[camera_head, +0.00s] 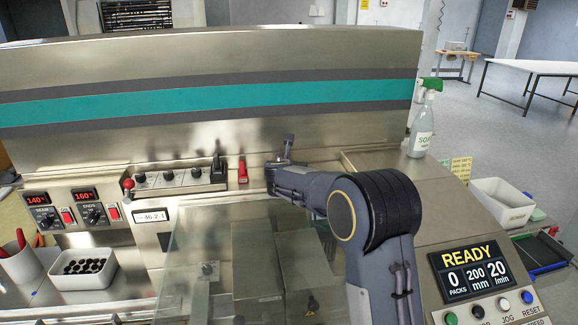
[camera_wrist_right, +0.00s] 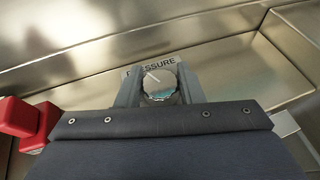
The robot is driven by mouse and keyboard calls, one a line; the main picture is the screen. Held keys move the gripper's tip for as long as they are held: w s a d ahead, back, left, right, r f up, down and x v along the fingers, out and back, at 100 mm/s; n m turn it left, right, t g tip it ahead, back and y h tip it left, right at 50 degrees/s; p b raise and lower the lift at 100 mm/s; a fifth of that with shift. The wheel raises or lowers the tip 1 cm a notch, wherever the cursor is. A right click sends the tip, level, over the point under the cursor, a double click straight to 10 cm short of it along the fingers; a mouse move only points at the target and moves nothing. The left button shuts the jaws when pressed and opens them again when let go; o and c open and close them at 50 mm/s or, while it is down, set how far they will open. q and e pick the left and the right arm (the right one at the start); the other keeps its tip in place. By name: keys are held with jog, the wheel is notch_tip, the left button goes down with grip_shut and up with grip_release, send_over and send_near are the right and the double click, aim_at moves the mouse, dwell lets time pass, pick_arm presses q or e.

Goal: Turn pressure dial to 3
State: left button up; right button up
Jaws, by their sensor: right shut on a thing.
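The pressure dial (camera_wrist_right: 160,84) is a round silvery knob in the right wrist view, in front of a plate lettered PRESSURE (camera_wrist_right: 168,62). A pale pointer line on its face points to the upper left; its scale numbers cannot be read. My right gripper (camera_wrist_right: 160,95) is shut on the dial, one finger on each side, partly covering the lettering. In the head view my right gripper (camera_head: 280,176) is at the machine's panel, and it hides the dial there. My left gripper is not in view.
A red lever (camera_head: 242,172) stands just left of my right gripper, with a black lever (camera_head: 218,168) and several small knobs further left. A clear guard (camera_head: 210,255) lies below. A green-topped spray bottle (camera_head: 422,125) and a display reading READY (camera_head: 470,272) are to the right.

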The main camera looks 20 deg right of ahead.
jog(key=m+g+h+p, duration=0.1)
jog(key=m, duration=0.1)
jog(key=m+g+h+p, duration=0.1)
jog(key=g+h+p, duration=0.1)
jog(key=shift+w+a+r+m, duration=0.1)
jog(key=shift+a+r+m, duration=0.1)
jog(key=shift+m, duration=0.2)
jog(key=shift+d+f+m+g+h+p, duration=0.1)
jog(key=shift+m+g+h+p, duration=0.7)
jog(key=shift+m, duration=0.1)
jog(key=m+g+h, duration=0.1)
jog(key=m+g, duration=0.1)
jog(key=shift+f+g+p, duration=0.15)
jog(key=shift+g+p, duration=0.15)
jog(key=shift+m+g+h, duration=0.5)
jog(key=shift+m+g, duration=0.6)
jog(key=shift+m, duration=0.1)
jog(key=shift+d, duration=0.1)
jog(key=o, duration=1)
jog(key=shift+c, duration=0.2)
